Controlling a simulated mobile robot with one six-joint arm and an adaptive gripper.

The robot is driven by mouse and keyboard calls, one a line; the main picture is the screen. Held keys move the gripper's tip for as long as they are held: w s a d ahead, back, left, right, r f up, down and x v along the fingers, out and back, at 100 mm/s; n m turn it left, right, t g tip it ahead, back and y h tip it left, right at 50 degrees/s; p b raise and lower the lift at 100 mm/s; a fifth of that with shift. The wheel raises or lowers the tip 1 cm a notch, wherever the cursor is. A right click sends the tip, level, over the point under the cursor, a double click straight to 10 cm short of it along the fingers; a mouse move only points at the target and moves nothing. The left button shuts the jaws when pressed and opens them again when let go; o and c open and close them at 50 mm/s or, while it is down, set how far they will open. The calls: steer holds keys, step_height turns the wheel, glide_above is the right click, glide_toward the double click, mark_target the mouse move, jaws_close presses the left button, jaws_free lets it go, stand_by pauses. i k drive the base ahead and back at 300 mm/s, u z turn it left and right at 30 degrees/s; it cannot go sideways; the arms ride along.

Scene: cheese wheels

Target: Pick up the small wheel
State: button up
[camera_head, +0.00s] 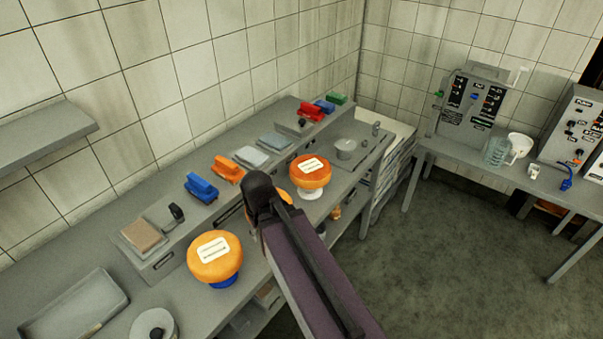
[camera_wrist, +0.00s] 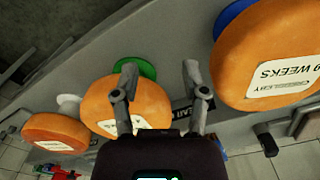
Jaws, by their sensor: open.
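Three orange cheese wheels with white labels stand on coloured stands. One wheel (camera_head: 215,263) on a blue stand is at the front; it fills the right of the wrist view (camera_wrist: 285,45). A second wheel (camera_head: 285,197) is mostly hidden behind my arm; the wrist view shows it (camera_wrist: 100,98) on a green stand. The third wheel (camera_head: 311,178), on a white stand, is farther back and at the wrist view's left (camera_wrist: 55,132). Which is smallest is hard to tell. My gripper (camera_wrist: 160,78) is open and empty, its left finger overlapping the green-stand wheel in view.
A raised shelf along the grey counter carries a blue brush (camera_head: 201,187), an orange brush (camera_head: 228,168) and other items. A grey tray (camera_head: 75,306) lies at the front left. A side table with machines (camera_head: 472,100) stands at the right, with open floor before it.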

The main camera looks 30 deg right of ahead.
mark_target(308, 171)
steer(key=u, duration=0.15)
steer(key=k, duration=1.9)
steer(key=z, duration=0.4)
steer(key=i, duration=1)
steer(key=z, duration=0.05)
